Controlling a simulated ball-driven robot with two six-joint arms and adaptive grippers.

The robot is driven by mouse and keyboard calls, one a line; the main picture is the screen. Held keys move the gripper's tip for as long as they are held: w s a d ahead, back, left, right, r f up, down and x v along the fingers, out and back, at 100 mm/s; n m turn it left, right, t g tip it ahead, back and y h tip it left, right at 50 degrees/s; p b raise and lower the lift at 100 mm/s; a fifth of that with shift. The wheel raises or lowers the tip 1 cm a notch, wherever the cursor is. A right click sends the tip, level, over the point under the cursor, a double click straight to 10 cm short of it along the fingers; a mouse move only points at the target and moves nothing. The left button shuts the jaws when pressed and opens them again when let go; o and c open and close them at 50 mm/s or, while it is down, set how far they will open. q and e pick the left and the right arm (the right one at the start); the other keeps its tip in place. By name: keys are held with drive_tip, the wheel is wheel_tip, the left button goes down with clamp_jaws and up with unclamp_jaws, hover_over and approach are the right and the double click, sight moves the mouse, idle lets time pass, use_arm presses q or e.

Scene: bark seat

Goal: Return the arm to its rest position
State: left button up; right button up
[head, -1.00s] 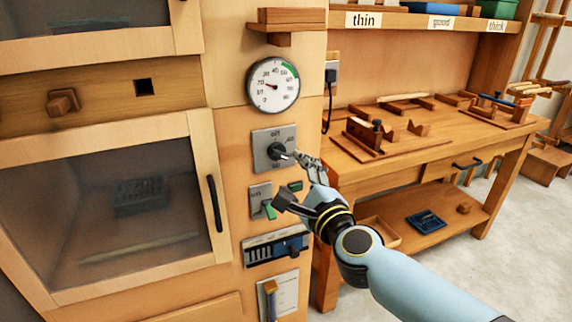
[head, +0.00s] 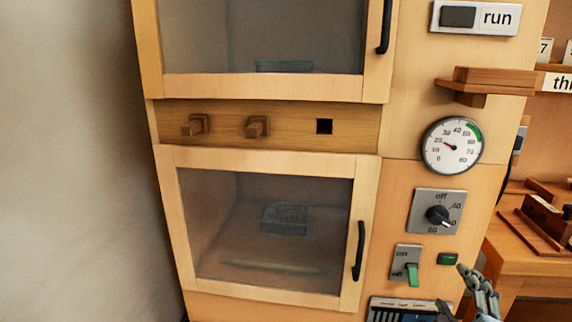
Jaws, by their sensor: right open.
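My right gripper (head: 456,288) is at the lower right of the head view, open and with nothing visible between its fingers. It is apart from the panel's controls in the picture, below the rotary dial (head: 438,214) and just below and right of the small green indicator (head: 447,259). The dial's black knob points to the right, between the 40 and 60 marks. The green switch lever (head: 412,274) hangs down beside "off". The rest of my right arm is cut off by the frame. My left gripper is not in view.
A cabinet has an upper glass door and a lower glass door (head: 265,230) with a black handle (head: 358,250). A gauge (head: 452,146) and a wooden ledge (head: 485,85) are above the dial. A workbench (head: 530,262) stands at right.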

drive_tip(key=s+a+f+n+g+y, duration=0.1)
drive_tip(key=s+f+n+g, duration=0.25)
drive_tip(key=s+f, duration=0.45)
drive_tip(key=s+a+f+n+g+y, duration=0.15)
drive_tip(key=s+f+n, duration=0.3)
drive_tip(key=f, duration=0.75)
drive_tip(key=s+f+n+g+y, duration=0.1)
drive_tip(key=s+f+n+g, duration=0.2)
drive_tip(key=s+f+n, duration=0.5)
drive_tip(key=s+f+n+g, duration=0.3)
drive_tip(key=s+f+n, duration=0.2)
drive_tip(key=s, duration=0.6)
drive_tip(key=s+f+n+g+b, duration=0.1)
drive_tip(key=s+f+n+g, duration=0.3)
drive_tip(key=s+f, duration=0.4)
drive_tip(key=s, duration=0.3)
drive_tip(key=shift+s+d+n+g, duration=0.2)
drive_tip(key=shift+s+n+g, duration=0.1)
drive_tip(key=shift+n, duration=0.1)
drive_tip(key=shift+f+h, duration=0.1)
drive_tip(key=shift+h, duration=0.15)
drive_tip(key=shift+c, duration=0.2)
